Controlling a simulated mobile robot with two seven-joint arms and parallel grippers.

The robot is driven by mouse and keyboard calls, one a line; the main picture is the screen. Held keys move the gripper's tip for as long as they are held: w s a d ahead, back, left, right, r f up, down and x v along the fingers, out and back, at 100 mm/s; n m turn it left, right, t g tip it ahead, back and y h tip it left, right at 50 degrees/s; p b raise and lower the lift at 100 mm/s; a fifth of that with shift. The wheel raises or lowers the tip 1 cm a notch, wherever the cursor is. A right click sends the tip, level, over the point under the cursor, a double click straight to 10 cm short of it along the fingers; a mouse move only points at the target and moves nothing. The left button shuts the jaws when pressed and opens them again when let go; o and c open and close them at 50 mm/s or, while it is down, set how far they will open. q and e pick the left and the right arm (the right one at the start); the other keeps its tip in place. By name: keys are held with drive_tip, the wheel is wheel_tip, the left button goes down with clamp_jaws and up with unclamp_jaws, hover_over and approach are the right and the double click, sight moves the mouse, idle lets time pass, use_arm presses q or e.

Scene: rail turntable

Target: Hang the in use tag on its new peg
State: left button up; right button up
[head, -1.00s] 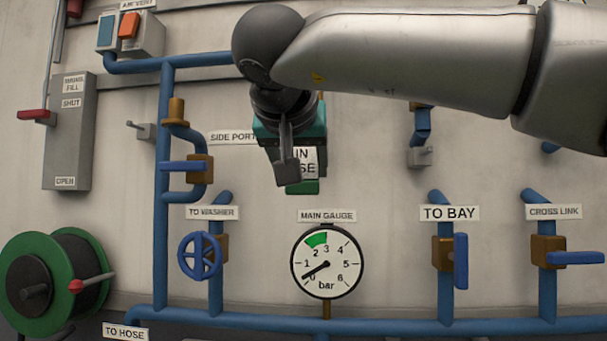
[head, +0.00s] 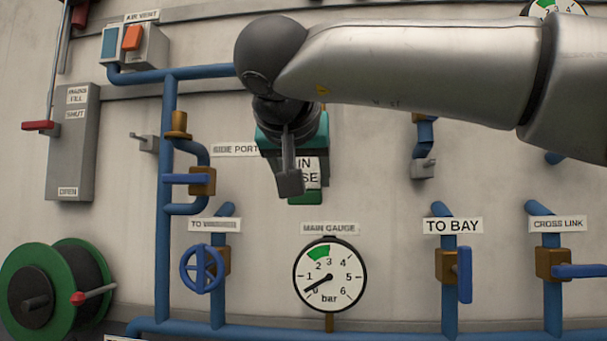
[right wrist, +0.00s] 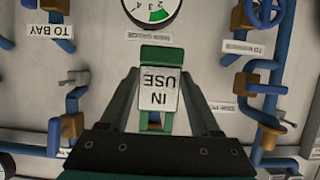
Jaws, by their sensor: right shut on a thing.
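The in use tag is green with a white label reading IN USE. In the head view the tag (head: 306,197) is partly hidden behind my right gripper (head: 290,180), in front of the wall above the main gauge. In the right wrist view the tag (right wrist: 158,92) sits between the two dark fingers of the right gripper (right wrist: 160,108), which is shut on it. Two grey wall pegs show in the head view: a left peg (head: 146,142) near the SIDE PORT label and a right peg (head: 423,168) above TO BAY. My left gripper is not in view.
The main gauge (head: 330,276) is below the tag. Blue pipes with valves run around it, including the TO BAY valve (head: 463,274) and a blue handwheel (head: 201,268). A hose reel (head: 45,300) is at lower left. Bare wall lies between tag and right peg.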

drive_tip(key=s+b, duration=0.1)
drive_tip(key=s, duration=0.6)
drive_tip(key=shift+a+r+b, duration=0.2)
drive_tip(key=shift+a+b, duration=0.1)
drive_tip(key=shift+b, duration=0.1)
idle(0.4)
drive_tip(key=shift+a+f, duration=0.1)
idle(1.1)
